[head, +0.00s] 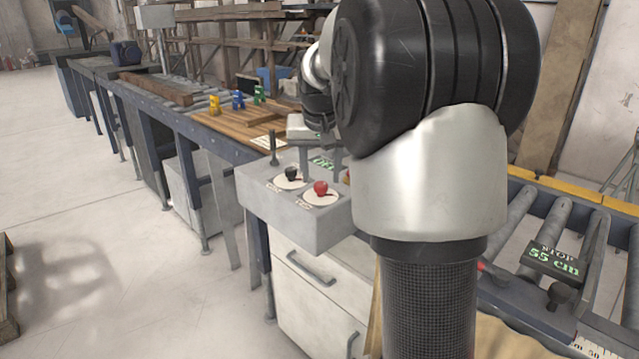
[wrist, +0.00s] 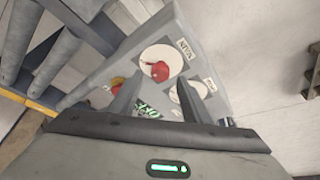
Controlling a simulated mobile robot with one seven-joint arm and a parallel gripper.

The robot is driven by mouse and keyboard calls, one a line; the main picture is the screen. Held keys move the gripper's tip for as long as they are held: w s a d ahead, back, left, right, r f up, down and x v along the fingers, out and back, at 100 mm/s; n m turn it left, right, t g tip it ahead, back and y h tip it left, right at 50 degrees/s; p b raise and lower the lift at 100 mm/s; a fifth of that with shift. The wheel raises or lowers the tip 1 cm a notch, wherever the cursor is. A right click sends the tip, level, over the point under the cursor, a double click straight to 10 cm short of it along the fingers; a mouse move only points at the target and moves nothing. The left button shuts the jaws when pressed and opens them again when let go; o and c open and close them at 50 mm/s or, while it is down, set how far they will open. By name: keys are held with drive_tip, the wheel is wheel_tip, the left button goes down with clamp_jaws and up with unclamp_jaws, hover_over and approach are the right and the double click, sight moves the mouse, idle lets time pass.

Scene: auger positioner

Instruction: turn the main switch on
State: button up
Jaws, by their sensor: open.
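The main switch (wrist: 160,71) is a red knob on a white round plate, with a label that seems to read MAIN beside it in the wrist view. The red knob also shows in the head view (head: 320,187), on the grey control box (head: 318,230). A black knob (head: 291,174) on a similar plate sits to its left. My gripper (wrist: 157,92) is open and empty, its fingers pointing at the panel. The red knob appears just beyond the fingertips, and contact cannot be seen. The right finger partly hides the second plate in the wrist view.
A dark upright lever (head: 273,150) stands at the box's left corner. A roller conveyor (head: 590,245) with a stop display is at right. The floor at left is mostly clear.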

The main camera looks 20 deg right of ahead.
sight(321, 190)
drive_tip(key=shift+x, duration=1.5)
drive_tip(key=shift+r, duration=0.1)
drive_tip(key=shift+c, duration=0.5)
drive_tip(key=c, duration=0.9)
